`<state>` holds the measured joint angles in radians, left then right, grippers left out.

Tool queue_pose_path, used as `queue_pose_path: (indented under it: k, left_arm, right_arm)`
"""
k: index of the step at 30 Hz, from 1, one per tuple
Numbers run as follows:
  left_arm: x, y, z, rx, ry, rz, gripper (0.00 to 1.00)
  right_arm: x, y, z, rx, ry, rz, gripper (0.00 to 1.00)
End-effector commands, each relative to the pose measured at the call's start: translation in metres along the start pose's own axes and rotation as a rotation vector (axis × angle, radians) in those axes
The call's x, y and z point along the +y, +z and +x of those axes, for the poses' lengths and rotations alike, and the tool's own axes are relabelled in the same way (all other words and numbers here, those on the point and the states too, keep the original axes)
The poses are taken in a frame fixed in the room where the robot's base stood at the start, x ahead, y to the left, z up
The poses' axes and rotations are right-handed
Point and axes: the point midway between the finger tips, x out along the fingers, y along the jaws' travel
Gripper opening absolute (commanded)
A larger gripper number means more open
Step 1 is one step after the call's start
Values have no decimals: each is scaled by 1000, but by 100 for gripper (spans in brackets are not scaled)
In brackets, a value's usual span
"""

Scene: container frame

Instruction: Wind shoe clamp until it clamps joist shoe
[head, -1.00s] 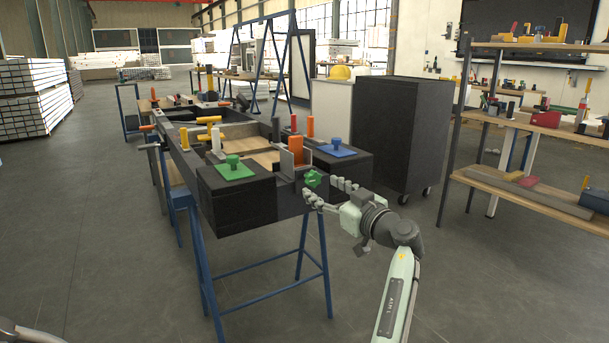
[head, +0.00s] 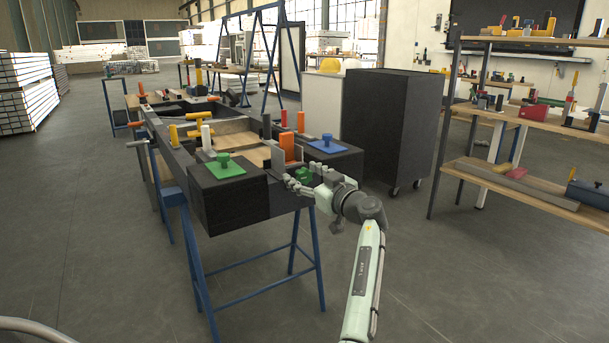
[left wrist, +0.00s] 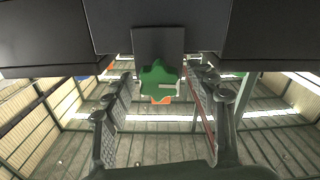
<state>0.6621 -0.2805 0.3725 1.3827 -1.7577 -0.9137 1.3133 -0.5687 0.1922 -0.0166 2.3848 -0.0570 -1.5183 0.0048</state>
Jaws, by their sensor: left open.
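The shoe clamp's green star-shaped knob (head: 302,173) is on the near side of the black container frame, partly hidden by my left gripper (head: 300,177). In the left wrist view the knob (left wrist: 157,80) shows whole in front of a dark grey plate. My left gripper is open, with one finger on each side of the knob near the fingertips. I see a gap on both sides, so the fingers are not shut on it. A grey upright bracket, seemingly the joist shoe (head: 278,160), stands above, beside an orange block (head: 287,148). Whether it is clamped, I cannot tell. My right gripper is not in view.
The black frame (head: 232,200) rests on blue trestles (head: 245,282). A green plate with a knob (head: 223,168) and a blue one (head: 327,145) lie on its corners. A dark cabinet (head: 390,128) and shelves (head: 520,120) stand right. The floor in front is clear.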

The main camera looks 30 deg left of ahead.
Motion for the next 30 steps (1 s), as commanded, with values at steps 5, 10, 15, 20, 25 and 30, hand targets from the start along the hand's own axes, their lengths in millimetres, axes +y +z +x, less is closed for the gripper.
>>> queue_pose_path:
  k: [5, 10, 15, 20, 25, 30]
  left_arm:
    - [0, 0, 0, 0, 0, 0, 39]
    - [0, 0, 0, 0, 0, 0, 18]
    - [0, 0, -1, 0, 0, 1, 7]
    - [0, 1, -1, 0, 0, 21, 7]
    - [0, 2, -1, 0, 1, 89, 7]
    - [1, 2, 0, 1, 1, 210, 7]
  right_arm:
    - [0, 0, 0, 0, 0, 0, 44]
    - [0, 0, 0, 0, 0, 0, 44]
    - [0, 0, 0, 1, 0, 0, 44]
    - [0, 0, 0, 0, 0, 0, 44]
    - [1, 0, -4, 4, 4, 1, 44]
    - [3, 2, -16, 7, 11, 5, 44]
